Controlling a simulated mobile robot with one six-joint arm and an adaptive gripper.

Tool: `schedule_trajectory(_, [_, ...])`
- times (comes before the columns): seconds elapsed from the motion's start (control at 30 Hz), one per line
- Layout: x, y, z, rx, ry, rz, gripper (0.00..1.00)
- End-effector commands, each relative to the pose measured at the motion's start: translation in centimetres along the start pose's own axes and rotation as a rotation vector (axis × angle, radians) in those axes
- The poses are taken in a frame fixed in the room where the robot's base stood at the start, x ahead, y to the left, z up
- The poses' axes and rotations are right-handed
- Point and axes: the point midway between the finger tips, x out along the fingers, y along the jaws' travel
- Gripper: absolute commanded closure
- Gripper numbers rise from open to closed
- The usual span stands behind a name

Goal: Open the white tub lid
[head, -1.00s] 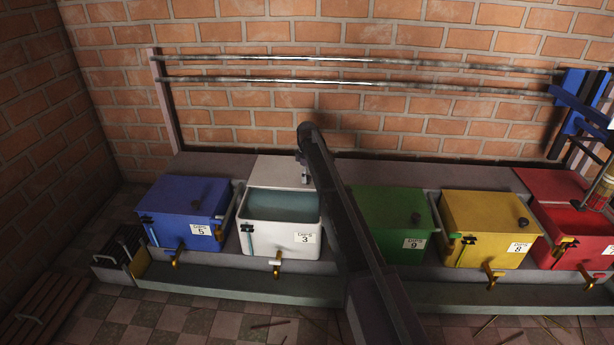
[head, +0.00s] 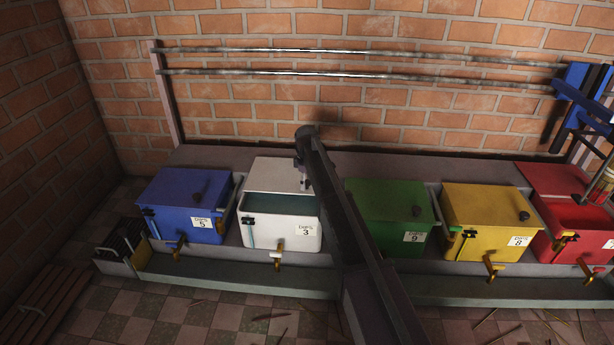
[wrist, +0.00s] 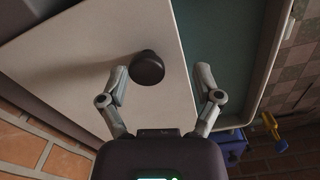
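The white tub (head: 262,232), labelled 3, stands between the blue and green tubs. Its white lid (head: 268,172) covers the back part of the top, and the teal inside (head: 280,203) shows through a gap at the front. In the wrist view the lid (wrist: 60,60) carries a dark round knob (wrist: 148,68), with the open part of the tub to its right. My gripper (wrist: 165,72) is open, its fingers apart on either side of the knob in the picture, nearer it on the left. Contact cannot be told. In the head view my arm hides the lid's right side.
A blue tub (head: 180,200) stands left; green (head: 385,205), yellow (head: 480,215) and red (head: 575,230) tubs stand right. Taps project at the front. Two metal rails (head: 350,75) run along the brick wall behind. The checkered floor in front is mostly clear.

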Motion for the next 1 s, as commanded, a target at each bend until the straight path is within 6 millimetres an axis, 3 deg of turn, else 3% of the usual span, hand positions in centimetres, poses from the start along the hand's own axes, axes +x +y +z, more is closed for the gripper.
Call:
schedule_trajectory(0.7, [0.0,-10.2,2.8,-0.001,0.001,-0.001,0.19])
schedule_trajectory(1.0, [-3.1,-9.6,2.5,0.000,0.000,0.000,0.19])
